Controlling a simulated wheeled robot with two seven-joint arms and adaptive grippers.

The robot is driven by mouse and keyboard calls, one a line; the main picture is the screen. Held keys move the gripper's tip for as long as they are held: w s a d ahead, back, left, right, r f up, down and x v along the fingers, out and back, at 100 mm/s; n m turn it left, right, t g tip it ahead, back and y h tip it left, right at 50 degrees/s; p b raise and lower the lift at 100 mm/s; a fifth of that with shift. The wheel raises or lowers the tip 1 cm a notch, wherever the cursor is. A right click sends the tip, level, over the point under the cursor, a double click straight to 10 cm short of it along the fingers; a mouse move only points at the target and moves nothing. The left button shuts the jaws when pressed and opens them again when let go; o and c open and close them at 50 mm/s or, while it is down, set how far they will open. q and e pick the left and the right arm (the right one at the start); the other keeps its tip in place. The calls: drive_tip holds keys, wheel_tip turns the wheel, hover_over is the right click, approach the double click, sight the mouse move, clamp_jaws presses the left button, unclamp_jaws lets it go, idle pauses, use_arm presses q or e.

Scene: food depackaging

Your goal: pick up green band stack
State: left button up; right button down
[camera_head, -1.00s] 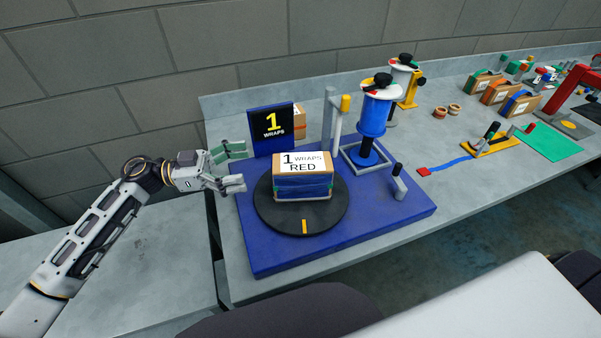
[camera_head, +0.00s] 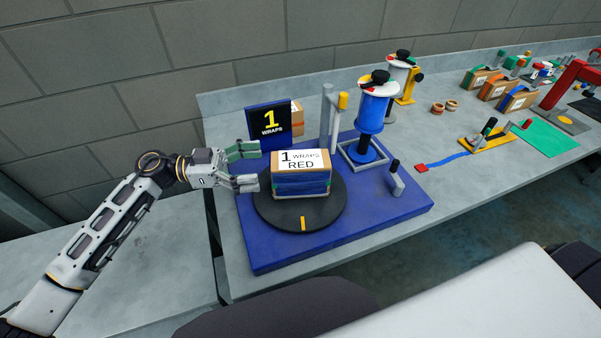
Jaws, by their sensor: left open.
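My left gripper (camera_head: 250,168) is open at the left of the blue wrapping station (camera_head: 400,215), just left of the labelled box. Its lower finger is grey, and its upper finger area is green (camera_head: 242,148). I cannot tell whether this green is the green band stack or part of the finger. No other green band stack can be made out with certainty. My right gripper is not in view.
The box labelled "1 WRAPS RED" (camera_head: 300,164) sits on a black turntable (camera_head: 325,216). Behind stands a "1 WRAPS" sign (camera_head: 269,122). A blue film roll (camera_head: 371,112) and a grey post (camera_head: 326,115) stand to the right.

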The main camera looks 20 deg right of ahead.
sight(275, 161)
use_arm(q)
drive_tip(key=shift+p+x, duration=0.35)
drive_tip(key=shift+x, duration=2)
drive_tip(key=shift+d, duration=0.1)
drive_tip(key=shift+d, duration=0.2)
drive_tip(key=shift+p+x, duration=0.5)
drive_tip(key=shift+x, duration=0.95)
drive_tip(key=shift+s+d+f, duration=0.1)
drive_tip(key=shift+d+f, duration=0.15)
drive_tip(key=shift+d, duration=0.55)
